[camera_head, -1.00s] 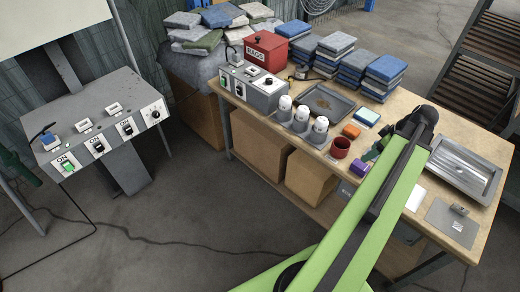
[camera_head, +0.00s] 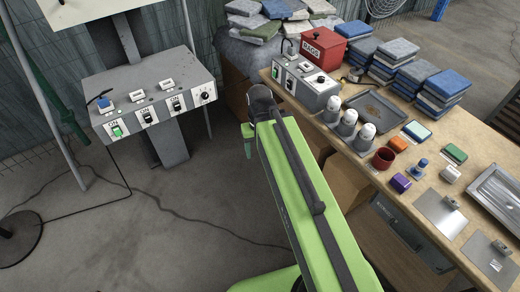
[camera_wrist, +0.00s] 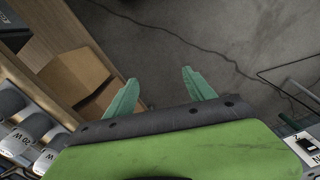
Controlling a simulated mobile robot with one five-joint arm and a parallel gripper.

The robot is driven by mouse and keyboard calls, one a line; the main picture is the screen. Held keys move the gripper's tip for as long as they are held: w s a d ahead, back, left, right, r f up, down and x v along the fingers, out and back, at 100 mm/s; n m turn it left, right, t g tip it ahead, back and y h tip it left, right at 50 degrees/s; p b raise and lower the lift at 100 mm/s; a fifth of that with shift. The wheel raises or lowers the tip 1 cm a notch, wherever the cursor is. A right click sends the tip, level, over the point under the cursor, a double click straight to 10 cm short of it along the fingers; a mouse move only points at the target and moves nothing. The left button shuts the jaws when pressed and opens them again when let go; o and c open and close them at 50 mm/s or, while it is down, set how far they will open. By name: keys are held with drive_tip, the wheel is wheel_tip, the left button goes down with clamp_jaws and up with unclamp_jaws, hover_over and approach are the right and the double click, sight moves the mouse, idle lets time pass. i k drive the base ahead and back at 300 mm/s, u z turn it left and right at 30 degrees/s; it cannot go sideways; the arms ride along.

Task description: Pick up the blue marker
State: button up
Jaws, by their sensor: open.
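I cannot make out a clear blue marker in either view. A small upright blue object (camera_head: 421,166) stands on the workbench, too small to identify. My gripper (camera_wrist: 161,86) is open and empty in the wrist view, with its two green fingers spread over the concrete floor. In the head view my gripper (camera_head: 248,143) hangs at the far end of my green arm, left of the workbench (camera_head: 478,152) and apart from everything on it.
The bench holds a red rags box (camera_head: 322,48), a grey switch box (camera_head: 306,86), a red cup (camera_head: 383,158), a purple block (camera_head: 401,183), an orange block (camera_head: 398,143) and folded cloths (camera_head: 440,90). A control panel (camera_head: 152,97) stands left. Floor between is clear.

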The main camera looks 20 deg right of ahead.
sight(424, 162)
drive_tip(key=z, duration=2.3)
drive_tip(key=i, duration=0.35)
drive_tip(key=z, duration=0.1)
